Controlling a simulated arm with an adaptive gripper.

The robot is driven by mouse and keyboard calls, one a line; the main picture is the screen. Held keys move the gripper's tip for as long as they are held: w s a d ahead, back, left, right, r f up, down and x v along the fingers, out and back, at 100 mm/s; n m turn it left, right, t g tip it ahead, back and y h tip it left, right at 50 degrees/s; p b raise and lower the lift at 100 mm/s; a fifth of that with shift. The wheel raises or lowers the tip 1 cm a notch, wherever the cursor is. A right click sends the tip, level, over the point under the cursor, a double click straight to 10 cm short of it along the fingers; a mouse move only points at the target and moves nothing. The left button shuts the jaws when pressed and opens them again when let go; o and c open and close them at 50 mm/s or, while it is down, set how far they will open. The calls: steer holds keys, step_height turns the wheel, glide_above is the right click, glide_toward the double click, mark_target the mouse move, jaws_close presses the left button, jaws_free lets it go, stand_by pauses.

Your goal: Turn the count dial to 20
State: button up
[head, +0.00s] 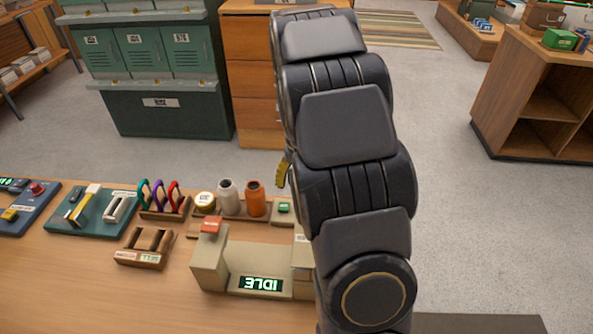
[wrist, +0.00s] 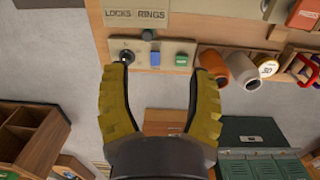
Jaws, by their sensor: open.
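A beige control panel (wrist: 168,44) shows at the top of the wrist view. It carries a round black knob (wrist: 125,56), which looks like the count dial, a small blue control (wrist: 155,58) and a green button (wrist: 181,59). I cannot read any numbers or the dial's setting. My gripper (wrist: 159,74) is open and empty, its yellow fingers pointing at the panel. The left fingertip appears close to the knob; contact cannot be told. In the head view, one yellow finger (head: 283,174) shows beside my arm, which hides the knob; the green button (head: 284,208) is visible.
Grey and orange cups (head: 255,198) stand close to the panel. Carabiners on a rack (head: 163,209) and a wooden holder (head: 144,258) are farther left.

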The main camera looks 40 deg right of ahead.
steer(key=d+f+m, duration=0.1)
steer(key=d+f, duration=0.2)
steer(key=d, duration=0.1)
steer(key=d+f+m, duration=0.1)
steer(key=d+f, duration=0.3)
steer(key=d+f+m, duration=0.1)
steer(key=d+f, duration=0.3)
steer(key=d, duration=0.1)
steer(key=shift+w+m+t, duration=0.3)
steer(key=shift+w+m, duration=0.05)
steer(key=shift+m, duration=0.05)
steer(key=shift+f, duration=3.85)
jaws_close()
